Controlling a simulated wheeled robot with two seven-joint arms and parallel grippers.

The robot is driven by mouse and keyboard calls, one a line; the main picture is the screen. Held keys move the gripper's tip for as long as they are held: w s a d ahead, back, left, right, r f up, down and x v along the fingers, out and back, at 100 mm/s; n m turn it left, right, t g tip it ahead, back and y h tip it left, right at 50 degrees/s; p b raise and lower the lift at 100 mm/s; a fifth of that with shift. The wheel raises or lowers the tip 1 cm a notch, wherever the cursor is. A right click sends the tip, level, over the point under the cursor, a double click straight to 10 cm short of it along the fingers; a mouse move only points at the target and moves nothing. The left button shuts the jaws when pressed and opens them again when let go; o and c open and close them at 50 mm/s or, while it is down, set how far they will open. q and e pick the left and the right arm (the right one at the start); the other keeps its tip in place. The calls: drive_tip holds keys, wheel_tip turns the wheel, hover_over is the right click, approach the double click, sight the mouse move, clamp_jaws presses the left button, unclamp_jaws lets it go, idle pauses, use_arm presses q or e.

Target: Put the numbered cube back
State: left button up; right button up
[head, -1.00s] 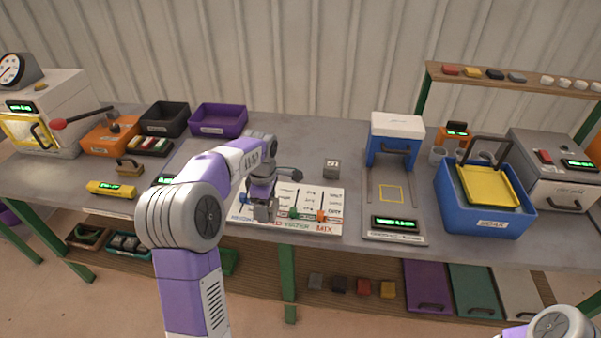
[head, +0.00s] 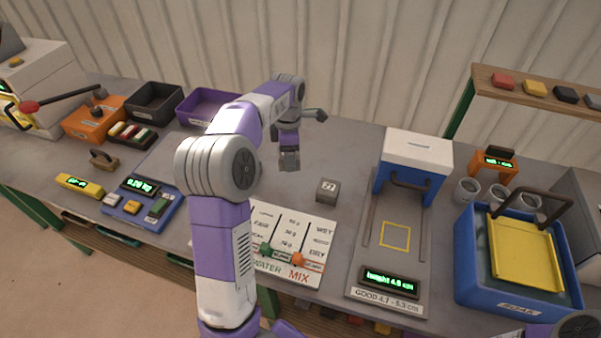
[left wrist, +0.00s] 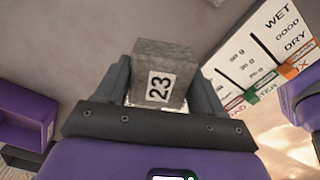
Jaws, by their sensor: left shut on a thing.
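My left gripper (head: 289,160) is over the grey table, behind the white card (head: 318,262), and is shut on a grey cube. The left wrist view shows this cube (left wrist: 160,82) between the two fingers, with a white label reading 23. In the head view the held cube is hard to tell from the fingers. A second grey numbered cube (head: 327,190) sits on the table to the right of the gripper, behind the card; its label is hard to read and may be 27. My right gripper is out of view.
A white and blue press (head: 418,150) with a yellow square outline (head: 395,236) stands to the right. A blue tub (head: 480,275) is beyond it. A purple tray (head: 190,108) and black tray (head: 153,101) stand back left. A blue scale (head: 140,207) is left of the card.

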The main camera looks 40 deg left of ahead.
use_arm(q)
drive_tip(key=b, duration=0.1)
hover_over(290, 186)
wheel_tip(290, 186, down, 4)
drive_tip(key=shift+s+f, duration=0.1)
drive_tip(key=shift+f+b, duration=1)
drive_tip(key=shift+f, duration=1.7)
drive_tip(key=shift+f, duration=0.2)
drive_tip(key=o, duration=1.3)
drive_tip(key=shift+o, duration=0.2)
wheel_tip(290, 186, up, 12)
drive_tip(key=p, duration=0.3)
drive_tip(key=shift+r+p, duration=0.2)
drive_tip(key=shift+p, duration=0.15)
